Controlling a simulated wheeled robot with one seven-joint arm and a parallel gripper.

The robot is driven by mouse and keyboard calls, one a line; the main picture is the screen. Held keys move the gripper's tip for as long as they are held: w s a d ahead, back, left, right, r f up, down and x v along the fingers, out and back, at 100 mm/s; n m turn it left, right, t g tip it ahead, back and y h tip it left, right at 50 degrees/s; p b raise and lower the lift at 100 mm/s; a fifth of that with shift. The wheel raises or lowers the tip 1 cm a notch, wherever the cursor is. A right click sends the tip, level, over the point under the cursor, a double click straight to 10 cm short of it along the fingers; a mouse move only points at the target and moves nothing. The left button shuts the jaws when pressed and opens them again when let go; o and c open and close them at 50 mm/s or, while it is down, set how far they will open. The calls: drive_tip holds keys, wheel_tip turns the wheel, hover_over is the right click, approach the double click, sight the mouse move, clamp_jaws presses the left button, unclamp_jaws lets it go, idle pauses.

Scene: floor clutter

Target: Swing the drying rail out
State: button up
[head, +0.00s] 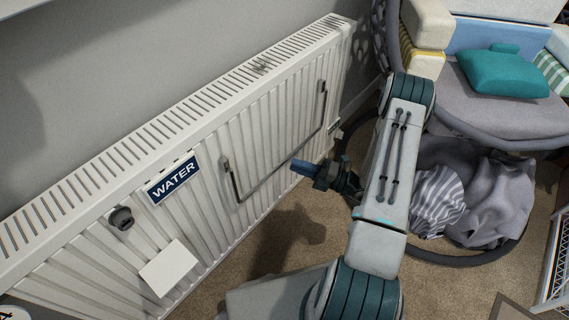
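The drying rail (273,176) is a thin dark grey bar on the front of the white radiator (90,196). Its two ends join the radiator by brackets, one near the middle and one near the right end. The bar hangs slightly out from the ribbed panel. My gripper (303,167) is to the right of the rail's long bar, with its blue fingertips pointing left towards it. The fingertips look close to the bar but apart from it. I cannot tell whether the fingers are open, as they overlap from this side.
A blue WATER sign (173,180), a dark valve knob (121,218) and a blank white card (168,268) are on the radiator. A cushioned chair (480,100) stands at the right, with grey cloth (490,195) beneath it. Carpet (285,240) is clear below the rail.

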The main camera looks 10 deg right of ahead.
sight(285, 160)
drive_tip(key=b+x, duration=0.1)
drive_tip(key=x, duration=0.4)
clamp_jaws()
drive_tip(key=shift+r+p, duration=0.1)
drive_tip(key=shift+p, duration=0.2)
